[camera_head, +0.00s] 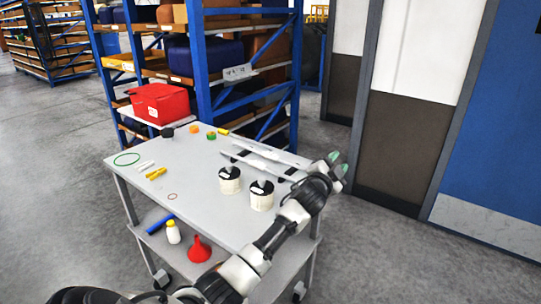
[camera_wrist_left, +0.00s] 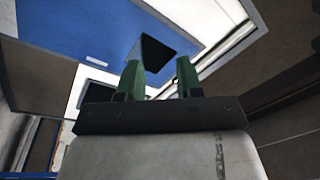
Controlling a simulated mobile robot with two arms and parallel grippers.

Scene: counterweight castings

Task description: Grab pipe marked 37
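Two long grey pipe-like pieces lie side by side near the back right edge of the grey cart top: a farther one (camera_head: 270,152) and a nearer one (camera_head: 256,164). No number 37 is legible on either. My left gripper (camera_head: 337,164) has green fingertips and is beyond the right edge of the cart, near the right ends of these pieces. In the left wrist view, its two green fingers (camera_wrist_left: 158,80) stand apart with nothing held between them. The wrist camera looks towards the wall and door, and no pipe shows there. My right gripper is not in view.
Two white cylinders with black tops, one left (camera_head: 230,181) and one right (camera_head: 262,196), stand on the cart top (camera_head: 190,205). A red box (camera_head: 160,103) sits behind. A red funnel (camera_head: 199,250) and white bottle (camera_head: 173,232) are on the lower shelf. Blue-framed racking stands behind.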

